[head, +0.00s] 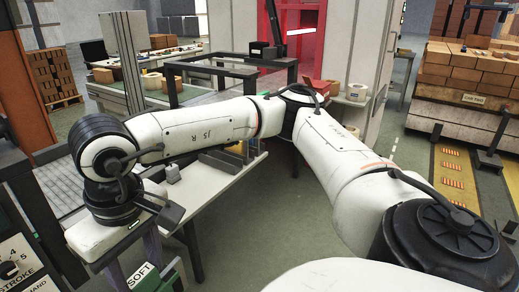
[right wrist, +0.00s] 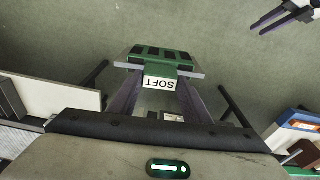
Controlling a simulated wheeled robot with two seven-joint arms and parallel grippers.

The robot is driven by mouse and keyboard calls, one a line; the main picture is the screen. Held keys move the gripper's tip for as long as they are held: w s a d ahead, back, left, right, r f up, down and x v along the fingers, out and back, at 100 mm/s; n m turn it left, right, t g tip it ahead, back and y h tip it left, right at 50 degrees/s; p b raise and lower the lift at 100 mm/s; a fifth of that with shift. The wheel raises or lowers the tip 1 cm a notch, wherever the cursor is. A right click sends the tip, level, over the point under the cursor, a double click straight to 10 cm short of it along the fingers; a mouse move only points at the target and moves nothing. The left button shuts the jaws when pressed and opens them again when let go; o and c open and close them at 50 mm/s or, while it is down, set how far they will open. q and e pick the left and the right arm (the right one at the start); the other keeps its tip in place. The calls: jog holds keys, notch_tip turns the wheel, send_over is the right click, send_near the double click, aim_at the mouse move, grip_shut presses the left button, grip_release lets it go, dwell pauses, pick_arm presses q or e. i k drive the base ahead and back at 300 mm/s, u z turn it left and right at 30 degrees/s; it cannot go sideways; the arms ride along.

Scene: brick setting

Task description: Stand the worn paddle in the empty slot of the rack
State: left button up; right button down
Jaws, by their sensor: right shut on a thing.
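My right gripper (right wrist: 163,90) reaches down at the lower left of the head view, its purple-grey fingers (head: 152,246) partly cut off by the frame. It is shut on a green piece with a white SOFT label (right wrist: 160,83), dark patches and a grey strip. The green piece (head: 170,282) also shows at the bottom edge of the head view. I cannot tell for sure that it is the worn paddle. My left gripper (right wrist: 286,16) is open and empty at the top right of the right wrist view.
A pale table (head: 215,183) lies behind and beneath my right arm, with small items partly hidden. A sign with a dial (head: 18,262) stands at the left edge. Bricks sit on a stand (head: 470,70) at the right. Open floor (right wrist: 60,40) shows below the gripper.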

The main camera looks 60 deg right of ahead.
aim_at(219, 164)
jog(key=z, duration=0.4)
jog(key=k, duration=0.9)
jog(key=z, duration=0.9)
jog(key=i, duration=0.55)
jog(key=z, duration=0.7)
jog(key=i, duration=1.5)
jog(key=u, duration=1.15)
jog(key=i, duration=0.4)
jog(key=u, duration=0.55)
